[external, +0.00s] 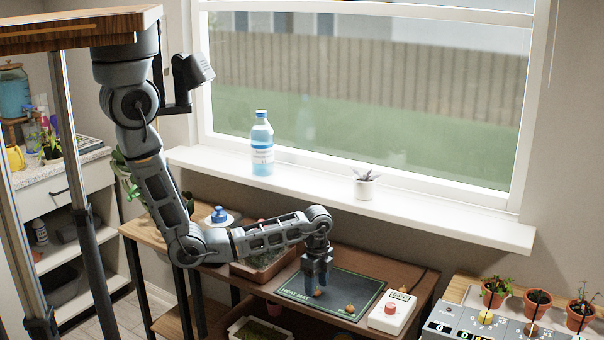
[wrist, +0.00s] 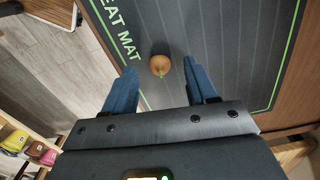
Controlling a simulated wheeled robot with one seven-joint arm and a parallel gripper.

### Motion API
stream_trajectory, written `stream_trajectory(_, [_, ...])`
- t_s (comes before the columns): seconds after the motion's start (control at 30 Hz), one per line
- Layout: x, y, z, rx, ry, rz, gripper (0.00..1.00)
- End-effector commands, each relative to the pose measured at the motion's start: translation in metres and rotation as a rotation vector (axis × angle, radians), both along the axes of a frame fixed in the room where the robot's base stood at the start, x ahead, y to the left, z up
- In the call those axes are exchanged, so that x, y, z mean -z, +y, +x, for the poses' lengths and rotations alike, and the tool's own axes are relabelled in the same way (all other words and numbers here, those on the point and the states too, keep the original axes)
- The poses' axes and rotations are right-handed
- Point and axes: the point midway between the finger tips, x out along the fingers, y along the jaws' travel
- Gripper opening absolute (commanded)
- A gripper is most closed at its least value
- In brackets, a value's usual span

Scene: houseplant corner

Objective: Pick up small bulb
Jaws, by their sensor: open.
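In the wrist view one bulb (wrist: 160,64) with a greenish tip shows between and just beyond the two blue fingers (wrist: 160,76), touching neither as far as I can see.
A white box with a red knob (external: 390,309) stands right of the mat. A planter tray (external: 262,264) sits to its left. Small potted plants (external: 537,303) stand farther right. A water bottle (external: 262,145) and a small pot (external: 365,188) stand on the windowsill.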

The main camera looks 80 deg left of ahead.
Motion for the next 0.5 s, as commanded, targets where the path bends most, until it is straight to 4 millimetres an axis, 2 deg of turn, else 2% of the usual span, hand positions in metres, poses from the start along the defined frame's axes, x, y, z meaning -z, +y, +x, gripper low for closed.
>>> stream_trajectory(0.13, [0.0133,-0.0003,-0.0001,0.0,0.0,0.0,0.57])
stream_trajectory(0.37, [0.015,-0.0004,0.0001,0.0,-0.001,0.0,0.57])
stream_trajectory(0.5, [0.0148,-0.0004,0.0001,0.0,-0.001,0.0,0.46])
